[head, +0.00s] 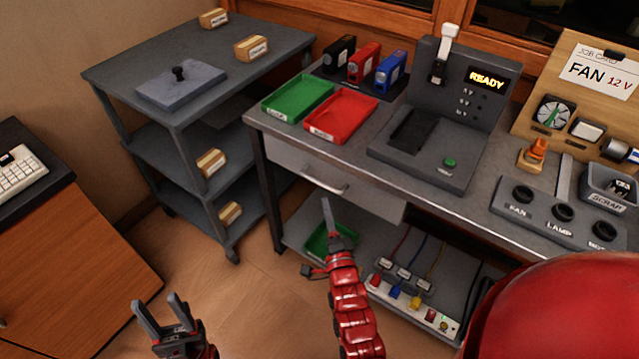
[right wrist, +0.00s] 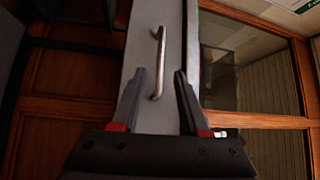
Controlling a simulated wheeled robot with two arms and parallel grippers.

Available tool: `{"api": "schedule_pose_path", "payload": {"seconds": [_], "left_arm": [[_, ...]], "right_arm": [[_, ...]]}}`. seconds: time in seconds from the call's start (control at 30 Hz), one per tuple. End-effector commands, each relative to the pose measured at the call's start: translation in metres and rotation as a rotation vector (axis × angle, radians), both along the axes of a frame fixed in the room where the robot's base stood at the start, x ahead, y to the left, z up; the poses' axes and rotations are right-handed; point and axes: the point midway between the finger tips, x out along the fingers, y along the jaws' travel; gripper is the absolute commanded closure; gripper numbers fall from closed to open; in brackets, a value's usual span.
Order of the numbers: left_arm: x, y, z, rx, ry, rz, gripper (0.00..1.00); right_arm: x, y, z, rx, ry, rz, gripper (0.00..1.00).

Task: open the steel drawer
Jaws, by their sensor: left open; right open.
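The steel drawer (head: 283,160) is under the workbench top, its grey front flush with the bench and looking shut. Its bar handle (head: 325,180) is in the middle of the front. My right gripper (head: 326,203) is open just in front of and below the handle in the head view. In the right wrist view the handle (right wrist: 155,65) lies lengthwise between and beyond the open fingers (right wrist: 159,75), touching neither that I can see. The exact depth gap is unclear. My left gripper (head: 158,307) is open and empty over the floor at lower left.
The workbench (head: 250,115) carries a green tray (head: 298,98), a red tray (head: 341,115) and a grey READY machine (head: 440,110). A lower shelf holds a power strip (head: 415,305). A grey shelf cart (head: 110,72) stands left; the floor (head: 255,290) between is clear.

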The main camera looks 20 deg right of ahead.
Motion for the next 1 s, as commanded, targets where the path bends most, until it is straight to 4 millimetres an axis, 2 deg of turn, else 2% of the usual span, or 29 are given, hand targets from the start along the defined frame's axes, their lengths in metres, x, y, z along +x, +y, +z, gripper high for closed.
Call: {"api": "schedule_pose_path", "payload": {"seconds": [0.1, 0.2, 0.4, 0.6, 0.87, 1.0], "left_arm": [[0.0, 0.0, 0.001, 0.0, 0.0, 0.0, 0.5], [0.0, 0.0, 0.002, 0.0, 0.0, 0.0, 0.5], [0.0, 0.0, 0.002, 0.0, 0.0, 0.0, 0.5], [0.0, 0.0, 0.002, 0.0, 0.0, 0.0, 0.5], [0.0, 0.0, 0.002, 0.0, 0.0, 0.0, 0.5], [0.0, 0.0, 0.002, 0.0, 0.0, 0.0, 0.5]], "right_arm": [[0.027, -0.004, 0.006, -0.001, -0.005, -0.001, 0.55], [0.047, -0.006, 0.007, -0.001, -0.001, -0.001, 0.55], [0.075, -0.009, 0.011, -0.001, -0.001, -0.001, 0.55], [0.086, -0.01, 0.012, -0.002, -0.001, -0.001, 0.55], [0.087, -0.01, 0.012, -0.002, -0.001, 0.0, 0.55], [0.087, -0.01, 0.012, -0.002, -0.002, 0.0, 0.8]]}}
